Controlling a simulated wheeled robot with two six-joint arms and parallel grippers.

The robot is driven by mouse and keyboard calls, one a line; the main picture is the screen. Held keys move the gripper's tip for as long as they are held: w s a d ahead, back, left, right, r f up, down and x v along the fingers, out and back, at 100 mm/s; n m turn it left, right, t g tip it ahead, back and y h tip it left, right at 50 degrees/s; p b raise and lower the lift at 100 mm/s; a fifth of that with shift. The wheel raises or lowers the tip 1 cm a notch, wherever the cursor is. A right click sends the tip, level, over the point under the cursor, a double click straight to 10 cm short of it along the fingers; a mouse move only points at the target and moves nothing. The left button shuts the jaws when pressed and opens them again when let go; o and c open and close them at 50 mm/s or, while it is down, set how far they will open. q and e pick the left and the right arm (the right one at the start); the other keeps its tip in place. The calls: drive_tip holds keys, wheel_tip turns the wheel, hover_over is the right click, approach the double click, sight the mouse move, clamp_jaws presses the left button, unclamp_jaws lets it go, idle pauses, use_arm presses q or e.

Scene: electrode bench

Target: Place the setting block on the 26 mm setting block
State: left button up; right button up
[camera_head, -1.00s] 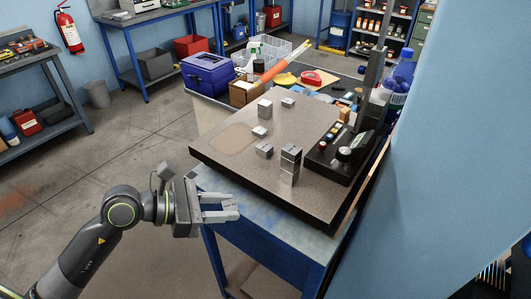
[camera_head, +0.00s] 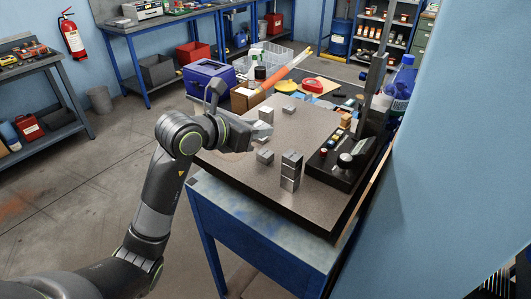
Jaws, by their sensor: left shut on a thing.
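My left gripper (camera_head: 259,132) reaches over the left part of the grey plate from the left. It is shut on a small metal setting block, which the fingers mostly hide. I cannot tell whether that block still touches the plate. A taller metal block (camera_head: 266,114) stands just behind the gripper, and a small flat one (camera_head: 288,110) lies farther back. Another low block (camera_head: 264,156) lies in front of the gripper. A stacked column of metal blocks (camera_head: 290,171) stands upright to its right. No size marks are readable, so I cannot tell which is the 26 mm block. My right gripper is out of view.
The grey plate (camera_head: 300,207) rests on a blue bench (camera_head: 250,216). A black instrument base (camera_head: 337,166) with a vertical column stands at the plate's right. A blue toolbox (camera_head: 208,76), a cardboard box (camera_head: 242,98) and an orange tube (camera_head: 283,70) lie behind the plate.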

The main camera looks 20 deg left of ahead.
use_arm(q)
drive_tip(key=r, duration=0.1)
drive_tip(key=w+r, duration=0.1)
drive_tip(key=r+n, duration=0.1)
drive_tip(key=shift+w+d+t+y, duration=0.25)
drive_tip(key=shift+d+t+y, duration=0.15)
drive_tip(key=p, duration=0.1)
hover_over(262, 155)
wheel_tip(262, 155, down, 5)
drive_tip(key=shift+s+r, duration=0.1)
drive_tip(key=shift+s, duration=0.05)
wheel_tip(262, 155, down, 5)
drive_tip(key=shift+r+p, duration=0.1)
drive_tip(key=shift+p, duration=0.35)
drive_tip(key=shift+f, duration=0.35)
drive_tip(key=o, duration=1.1)
drive_tip(key=shift+r, duration=0.1)
drive_tip(key=shift+r, duration=0.15)
